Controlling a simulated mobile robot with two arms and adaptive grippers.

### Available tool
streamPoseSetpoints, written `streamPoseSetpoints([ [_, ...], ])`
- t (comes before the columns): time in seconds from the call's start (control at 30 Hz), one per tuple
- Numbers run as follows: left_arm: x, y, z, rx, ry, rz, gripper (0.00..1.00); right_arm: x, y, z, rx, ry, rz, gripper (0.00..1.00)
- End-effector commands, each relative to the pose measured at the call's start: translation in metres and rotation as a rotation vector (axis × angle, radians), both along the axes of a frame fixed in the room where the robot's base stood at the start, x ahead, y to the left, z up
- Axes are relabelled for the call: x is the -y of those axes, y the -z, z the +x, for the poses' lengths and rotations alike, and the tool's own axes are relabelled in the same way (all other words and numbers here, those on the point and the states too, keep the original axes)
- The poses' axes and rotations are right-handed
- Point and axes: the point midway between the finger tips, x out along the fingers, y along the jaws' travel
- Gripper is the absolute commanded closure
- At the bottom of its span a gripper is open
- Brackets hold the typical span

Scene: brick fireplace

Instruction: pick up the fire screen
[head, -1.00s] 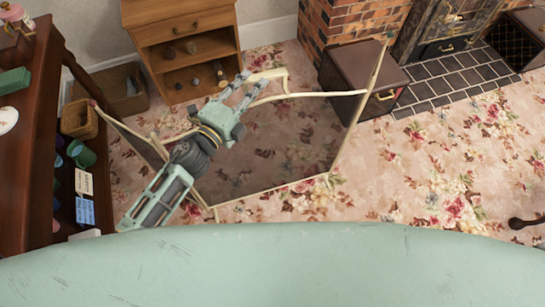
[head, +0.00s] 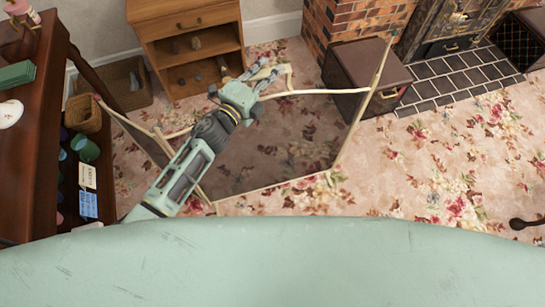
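The fire screen (head: 290,140) stands on the floral carpet. It has dark see-through mesh panels and a cream frame, with side panels angled at the left and right. A cream handle loop rises at the middle of its top rail. My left gripper (head: 266,69) reaches over the screen from the lower left. Its fingers are spread apart beside the handle, over the top rail; I cannot tell if they touch it. My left arm hides part of the left side of the screen. My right gripper is not in view.
A wooden cabinet (head: 187,15) stands behind the screen. A brown box (head: 365,62) is behind its right panel, near the brick fireplace (head: 325,25). A dark wooden shelf unit (head: 35,140) with baskets is close at left. Open carpet (head: 430,165) lies to the right.

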Motion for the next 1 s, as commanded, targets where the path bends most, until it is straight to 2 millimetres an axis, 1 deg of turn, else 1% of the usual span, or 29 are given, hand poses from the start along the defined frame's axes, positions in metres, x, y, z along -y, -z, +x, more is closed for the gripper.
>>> streamPoseSetpoints([
  [0.07,0.000,0.000,0.000,0.000,0.000,0.000,1.00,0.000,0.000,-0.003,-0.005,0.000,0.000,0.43],
  [0.17,0.000,0.000,0.000,0.000,0.000,0.000,1.00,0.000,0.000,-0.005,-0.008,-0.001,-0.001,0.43],
  [0.67,0.000,0.001,0.000,0.001,0.000,0.003,1.00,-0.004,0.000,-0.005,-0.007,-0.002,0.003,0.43],
  [0.7,0.001,-0.007,0.001,0.011,0.003,-0.006,1.00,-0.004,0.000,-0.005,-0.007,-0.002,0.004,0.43],
  [1.0,0.001,-0.009,0.001,0.011,0.003,-0.003,1.00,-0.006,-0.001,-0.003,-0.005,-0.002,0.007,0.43],
])
